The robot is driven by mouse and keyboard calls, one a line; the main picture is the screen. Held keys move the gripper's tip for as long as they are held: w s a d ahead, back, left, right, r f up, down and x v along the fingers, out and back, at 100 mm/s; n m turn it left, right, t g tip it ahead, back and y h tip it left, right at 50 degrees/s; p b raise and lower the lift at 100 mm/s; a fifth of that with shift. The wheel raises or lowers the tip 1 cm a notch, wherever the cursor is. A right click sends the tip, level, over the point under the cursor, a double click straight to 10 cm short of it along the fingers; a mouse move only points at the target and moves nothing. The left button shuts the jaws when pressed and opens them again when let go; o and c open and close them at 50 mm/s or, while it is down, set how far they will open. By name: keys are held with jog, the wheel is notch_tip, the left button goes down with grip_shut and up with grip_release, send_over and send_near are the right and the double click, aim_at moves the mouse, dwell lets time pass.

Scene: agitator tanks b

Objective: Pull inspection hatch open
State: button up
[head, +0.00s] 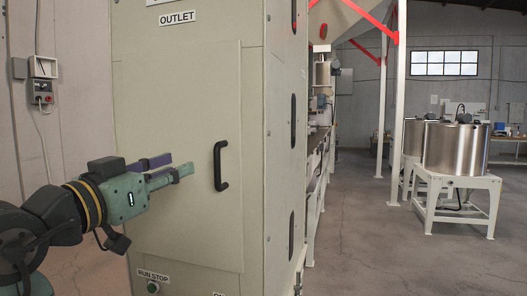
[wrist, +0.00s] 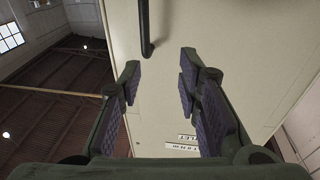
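The inspection hatch (head: 190,120) is a flat beige panel, flush and shut in the front of a tall cabinet. Its black bar handle (head: 221,166) stands upright near the panel's right edge. My gripper (head: 181,165) is open and empty, left of the handle and apart from it in the head view. In the wrist view, my gripper (wrist: 160,67) has its two fingers spread, with the handle (wrist: 146,28) beyond the tips, closer to the left finger's line. The handle's far end is cut off at the top of that view.
The cabinet (head: 255,150) has an OUTLET label (head: 177,18) above the panel and a RUN STOP button (head: 153,287) below. Grey wall boxes (head: 42,88) hang at left. Steel tanks (head: 455,149) on white stands are at right, with open floor (head: 365,235) before them.

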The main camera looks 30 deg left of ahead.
aim_at(215, 166)
jog(key=shift+m+g+h, duration=0.3)
jog(key=shift+g+h, duration=0.2)
jog(key=w+p, duration=0.1)
jog(key=w, duration=0.2)
jog(key=w+p, duration=0.1)
jog(key=w, duration=0.3)
jog(key=w+d+f+p, duration=0.1)
jog(key=w, duration=0.3)
jog(key=shift+c, duration=0.5)
grip_shut()
